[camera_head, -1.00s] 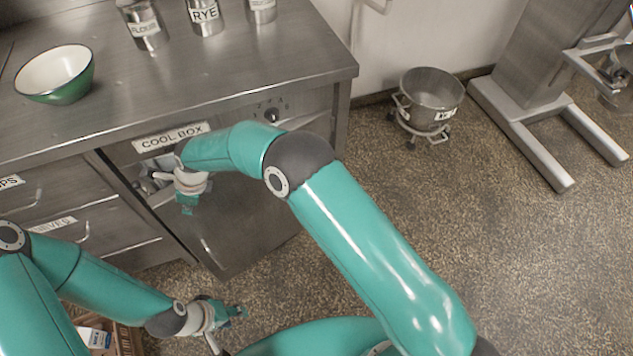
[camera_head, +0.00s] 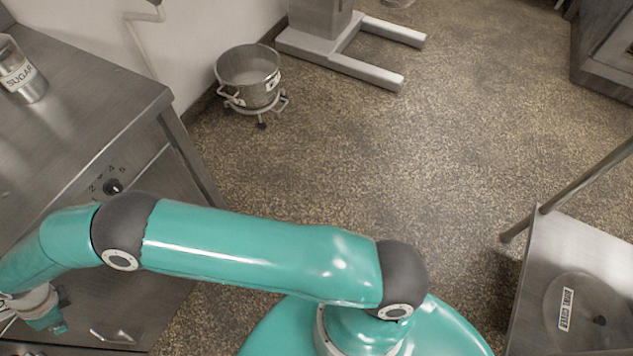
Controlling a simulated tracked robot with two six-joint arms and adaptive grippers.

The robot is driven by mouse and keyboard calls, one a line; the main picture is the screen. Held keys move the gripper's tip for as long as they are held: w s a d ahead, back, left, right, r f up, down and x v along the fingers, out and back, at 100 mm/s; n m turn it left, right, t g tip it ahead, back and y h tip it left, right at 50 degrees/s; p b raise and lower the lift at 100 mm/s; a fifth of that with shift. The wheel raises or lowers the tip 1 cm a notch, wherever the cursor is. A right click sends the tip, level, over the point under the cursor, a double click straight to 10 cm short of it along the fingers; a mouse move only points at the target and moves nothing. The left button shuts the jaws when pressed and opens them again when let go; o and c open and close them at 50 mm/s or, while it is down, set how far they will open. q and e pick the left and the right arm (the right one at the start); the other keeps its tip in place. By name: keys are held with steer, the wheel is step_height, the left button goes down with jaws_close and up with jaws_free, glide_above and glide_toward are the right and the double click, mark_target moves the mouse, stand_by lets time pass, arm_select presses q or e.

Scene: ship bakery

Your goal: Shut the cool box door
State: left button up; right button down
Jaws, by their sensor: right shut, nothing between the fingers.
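The cool box door (camera_head: 135,312) is a grey steel panel at the lower left, below the counter, with a bar handle (camera_head: 112,338) low on it. Its left part and lower edge are cut off or hidden by my arm, so I cannot tell how far it stands open. A control knob (camera_head: 112,187) with numbers sits on the panel above. My right arm reaches across to the left. My right gripper (camera_head: 48,323) is shut and empty, in front of or beside the door at the left edge; contact cannot be told. My left gripper is out of view.
The steel counter (camera_head: 85,100) carries a sugar canister (camera_head: 24,80). A wheeled steel pot (camera_head: 249,80) stands by the wall, near a metal stand base (camera_head: 350,55). A steel table (camera_head: 590,240) with a round dough cover (camera_head: 590,315) is at lower right. The speckled floor between is clear.

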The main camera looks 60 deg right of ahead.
steer(key=v, duration=1.2)
steer(key=s+d+f+n+p, duration=0.1)
steer(key=s+d+f+n, duration=0.2)
steer(key=d+f+n, duration=0.35)
steer(key=s+d+f+n+p, duration=0.2)
steer(key=s+d+f+n, duration=0.15)
steer(key=d+f, duration=0.5)
steer(key=s+d+f+n+p, duration=0.1)
steer(key=s+d+n, duration=0.3)
steer(key=s, duration=0.5)
steer(key=s+d+f+n+p, duration=0.1)
steer(key=s+d+f+n, duration=0.1)
steer(key=s+d+n, duration=0.3)
steer(key=s+d, duration=0.3)
steer(key=s, duration=0.1)
steer(key=shift+s+n+g, duration=0.3)
steer(key=shift+s+g, duration=0.05)
steer(key=shift+g, duration=0.05)
